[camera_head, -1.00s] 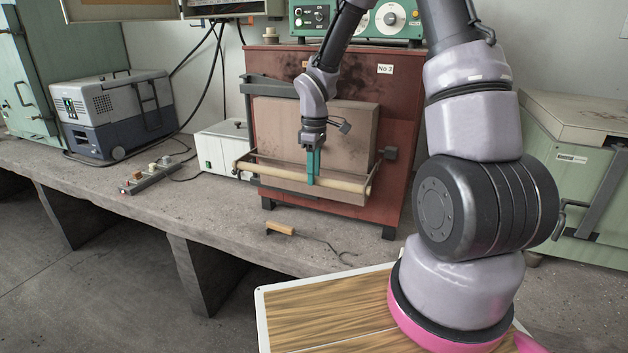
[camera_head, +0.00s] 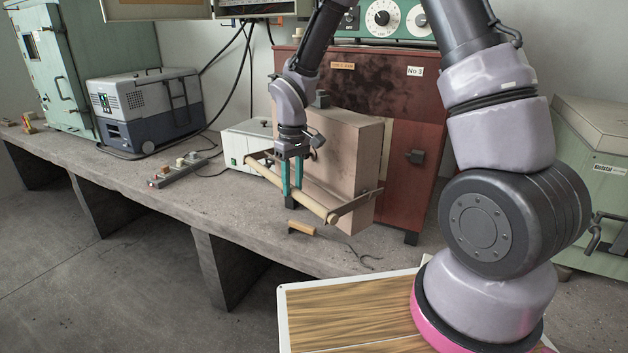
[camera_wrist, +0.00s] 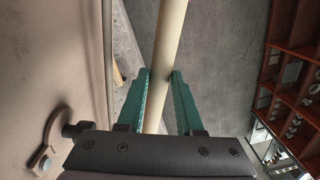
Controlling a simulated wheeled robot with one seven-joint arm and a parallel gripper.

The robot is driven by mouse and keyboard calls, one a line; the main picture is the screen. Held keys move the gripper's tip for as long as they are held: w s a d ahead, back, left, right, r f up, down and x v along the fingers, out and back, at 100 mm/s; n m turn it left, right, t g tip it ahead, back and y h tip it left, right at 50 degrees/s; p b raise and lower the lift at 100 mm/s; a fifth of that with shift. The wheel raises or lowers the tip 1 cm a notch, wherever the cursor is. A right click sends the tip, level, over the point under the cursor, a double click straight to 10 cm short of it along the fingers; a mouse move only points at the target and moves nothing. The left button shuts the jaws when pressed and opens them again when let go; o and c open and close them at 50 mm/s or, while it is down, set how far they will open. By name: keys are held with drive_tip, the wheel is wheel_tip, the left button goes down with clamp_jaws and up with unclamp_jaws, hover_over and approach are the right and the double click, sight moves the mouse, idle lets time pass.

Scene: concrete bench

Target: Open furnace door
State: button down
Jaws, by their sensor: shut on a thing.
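The furnace (camera_head: 425,120) is a rust-red box marked "No 3" at the back of the bench. A cream bar handle (camera_head: 318,205) runs across the door on metal brackets. In the wrist view the bar (camera_wrist: 166,50) passes between the two fingers (camera_wrist: 160,100), and the door face (camera_wrist: 50,80) fills the left side.
A wooden-handled hooked tool (camera_head: 302,228) lies on the bench (camera_head: 190,215) below the handle. A white box (camera_head: 243,143) stands close to the left of the door. A blue-grey unit (camera_head: 150,105) and a power strip (camera_head: 180,172) are farther left. Floor lies open in front.

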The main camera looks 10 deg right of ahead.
drive_tip(key=shift+w+a+r, duration=0.1)
drive_tip(key=shift+a, duration=0.2)
drive_tip(key=c, duration=0.6)
unclamp_jaws()
wheel_tip(320, 180, up, 11)
drive_tip(key=shift+d, duration=0.15)
drive_tip(key=shift+f, duration=0.2)
